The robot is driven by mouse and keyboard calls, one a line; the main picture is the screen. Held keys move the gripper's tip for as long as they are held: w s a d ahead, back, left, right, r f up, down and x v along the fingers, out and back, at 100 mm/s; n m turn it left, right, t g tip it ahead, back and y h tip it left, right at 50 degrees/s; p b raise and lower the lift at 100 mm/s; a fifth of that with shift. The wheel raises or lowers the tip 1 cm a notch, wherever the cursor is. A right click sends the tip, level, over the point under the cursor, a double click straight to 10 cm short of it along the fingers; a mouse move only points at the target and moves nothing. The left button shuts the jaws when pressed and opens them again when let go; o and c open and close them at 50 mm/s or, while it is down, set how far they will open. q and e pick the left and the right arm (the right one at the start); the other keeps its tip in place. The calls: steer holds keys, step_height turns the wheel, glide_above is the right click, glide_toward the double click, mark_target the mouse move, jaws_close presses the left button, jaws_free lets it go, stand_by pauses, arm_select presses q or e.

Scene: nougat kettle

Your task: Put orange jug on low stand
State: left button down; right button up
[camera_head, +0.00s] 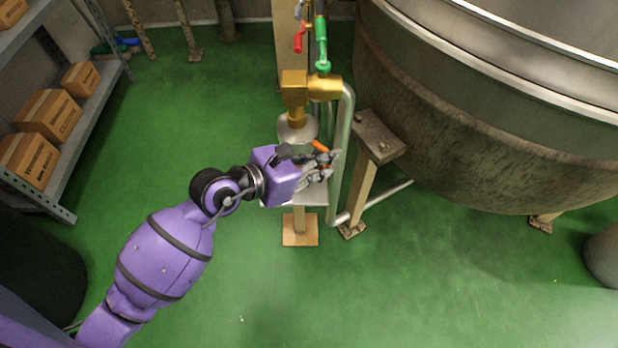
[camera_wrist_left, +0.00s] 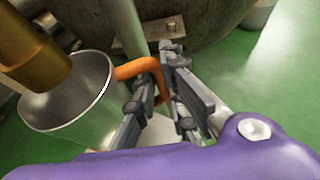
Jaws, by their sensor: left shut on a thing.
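The low stand (camera_head: 314,194) has a flat grey top, a short post and a square brown foot. It is below the jug and gripper. My gripper hides much of the jug's lower part, so I cannot tell if it touches the stand. My right gripper is not in view.
The brass spout (camera_head: 294,86) with red and green valve handles hangs over the jug. A metal pipe (camera_head: 343,150) runs close to its right. A big kettle (camera_head: 450,130) stands at right, a shelf with boxes (camera_head: 45,115) at left. The green floor in front is clear.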

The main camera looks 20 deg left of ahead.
arm_select(q)
step_height(320, 180, down, 10)
steer(key=b, duration=0.4)
steer(key=shift+a+r, duration=0.15)
steer(key=shift+r, duration=0.2)
steer(key=c, duration=1.8)
jaws_free()
steer(key=shift+f, duration=0.2)
steer(key=shift+r, duration=0.15)
